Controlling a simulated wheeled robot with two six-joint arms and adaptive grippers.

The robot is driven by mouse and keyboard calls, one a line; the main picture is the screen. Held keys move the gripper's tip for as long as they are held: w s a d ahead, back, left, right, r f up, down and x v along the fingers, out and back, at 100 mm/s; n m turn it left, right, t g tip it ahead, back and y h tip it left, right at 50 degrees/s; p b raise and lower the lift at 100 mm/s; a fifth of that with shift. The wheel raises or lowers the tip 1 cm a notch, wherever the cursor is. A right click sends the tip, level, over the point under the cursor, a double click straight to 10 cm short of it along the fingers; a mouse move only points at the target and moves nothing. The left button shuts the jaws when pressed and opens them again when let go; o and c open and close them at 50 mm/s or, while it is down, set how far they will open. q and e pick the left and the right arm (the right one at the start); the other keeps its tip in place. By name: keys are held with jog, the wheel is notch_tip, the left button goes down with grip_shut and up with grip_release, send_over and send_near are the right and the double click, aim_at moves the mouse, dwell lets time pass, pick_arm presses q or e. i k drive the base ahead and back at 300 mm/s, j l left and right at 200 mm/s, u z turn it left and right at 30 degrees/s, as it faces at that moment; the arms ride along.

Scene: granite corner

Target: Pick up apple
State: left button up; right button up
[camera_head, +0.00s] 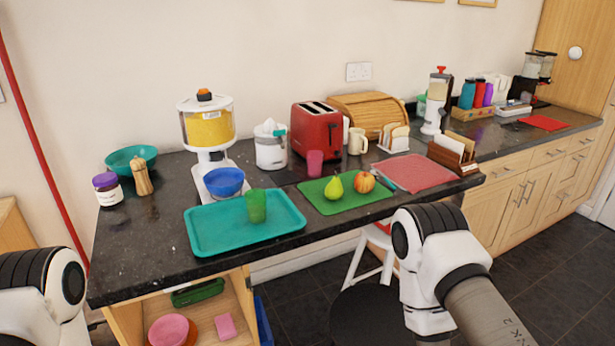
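A red and yellow apple (364,182) rests on a green mat (323,205) on the dark counter, right of a green pear (334,188). My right arm is in the lower right of the head view, in front of the counter and apart from the apple. My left arm is at the lower left edge. Neither gripper's fingers show in this view.
A teal tray (205,240) with a green cup (256,206) lies left of the mat. A pink cup (315,163) and a red toaster (317,129) stand behind it. A stool (366,310) stands below the counter.

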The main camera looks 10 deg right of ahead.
aim_at(364, 183)
jog(key=i+l+u, duration=0.15)
jog(key=l+u, duration=0.2)
jog(key=l, duration=0.6)
jog(key=l+u, duration=0.4)
jog(key=l, duration=0.55)
jog(key=l+u, duration=0.35)
jog(key=l, duration=0.6)
